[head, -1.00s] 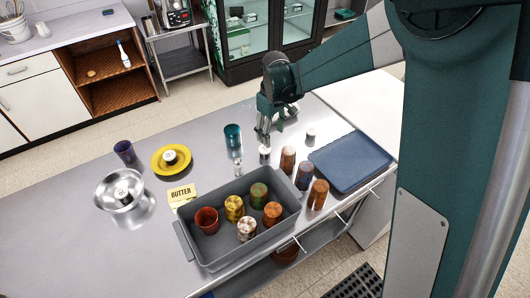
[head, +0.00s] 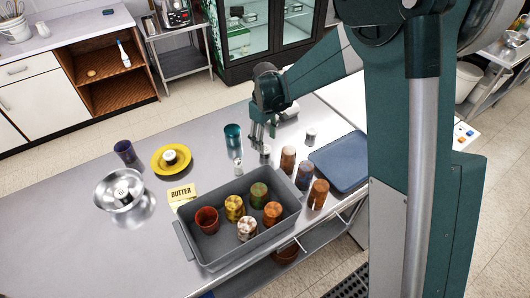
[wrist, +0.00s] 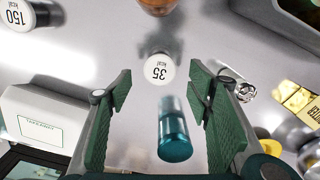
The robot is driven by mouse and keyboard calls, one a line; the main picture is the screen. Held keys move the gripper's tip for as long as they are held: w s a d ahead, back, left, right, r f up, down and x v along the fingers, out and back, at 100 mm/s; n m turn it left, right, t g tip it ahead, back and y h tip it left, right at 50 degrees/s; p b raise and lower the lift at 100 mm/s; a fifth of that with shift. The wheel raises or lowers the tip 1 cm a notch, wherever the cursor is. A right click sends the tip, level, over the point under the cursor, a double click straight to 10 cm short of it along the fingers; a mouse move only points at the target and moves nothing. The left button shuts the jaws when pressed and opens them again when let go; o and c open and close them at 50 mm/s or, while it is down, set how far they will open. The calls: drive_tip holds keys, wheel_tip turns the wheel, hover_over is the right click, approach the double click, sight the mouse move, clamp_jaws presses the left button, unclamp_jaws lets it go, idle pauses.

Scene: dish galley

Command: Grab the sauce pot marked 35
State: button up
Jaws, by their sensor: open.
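The sauce pot marked 35 (wrist: 158,68) has a white lid reading "35 kcal" in the wrist view. It stands on the steel counter, and in the head view it shows small (head: 265,152) just below my fingers. My gripper (wrist: 160,84) is open, with its green fingers left and right of the view. The lid appears in the gap near the fingertips; whether it is level with them I cannot tell. My gripper (head: 262,139) is above the counter in the head view. A teal cup (wrist: 174,135) also appears between the fingers, nearer the palm side in the picture.
A pot marked 150 (wrist: 18,14) stands apart, left in the wrist view. Several brownish and blue cups (head: 288,160) stand close by, right of the grey tub (head: 187,243) holding cups. Other white-lidded pots sit on a yellow plate (head: 157,165) and in a metal bowl (head: 103,190).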

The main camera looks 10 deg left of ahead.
sight(265, 149)
drive_tip(key=shift+f, duration=0.5)
drive_tip(key=shift+d+f, duration=0.1)
drive_tip(key=shift+f, duration=2.5)
drive_tip(key=shift+c, duration=0.5)
drive_tip(key=c, duration=0.9)
